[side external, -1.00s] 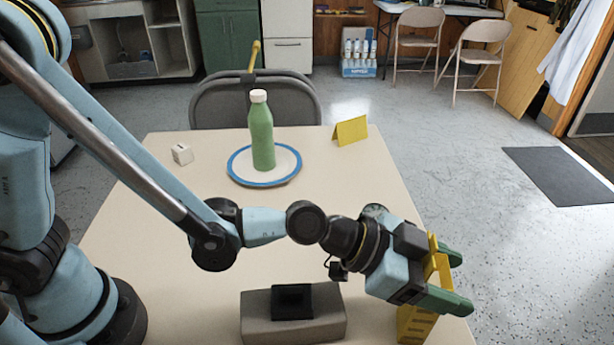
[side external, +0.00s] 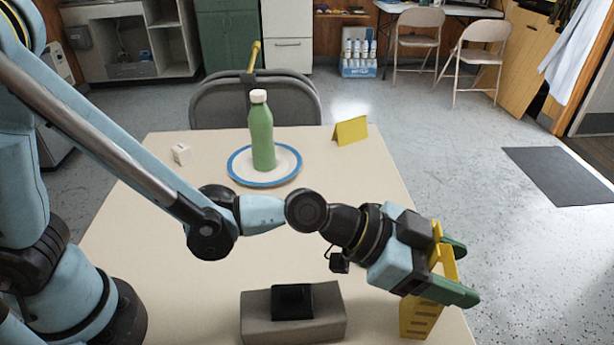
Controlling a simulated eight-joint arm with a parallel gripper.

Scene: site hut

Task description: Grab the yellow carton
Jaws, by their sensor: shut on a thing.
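The yellow carton (side external: 421,319) is at the front right corner of the table (side external: 180,225), upright or nearly so. My gripper (side external: 456,270) reaches it from the left, with its green fingers on either side of the carton's upper part, shut on it. The near finger and gripper body hide some of the carton. Its lower end shows below the fingers and looks slightly raised; the gap to the table is hard to judge.
A grey block with a black top piece (side external: 293,303) lies left of the carton. A green bottle (side external: 261,132) stands on a blue-rimmed plate (side external: 240,176). A yellow folded card (side external: 350,131) and a small white cube (side external: 181,153) are farther back. The table's middle is clear.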

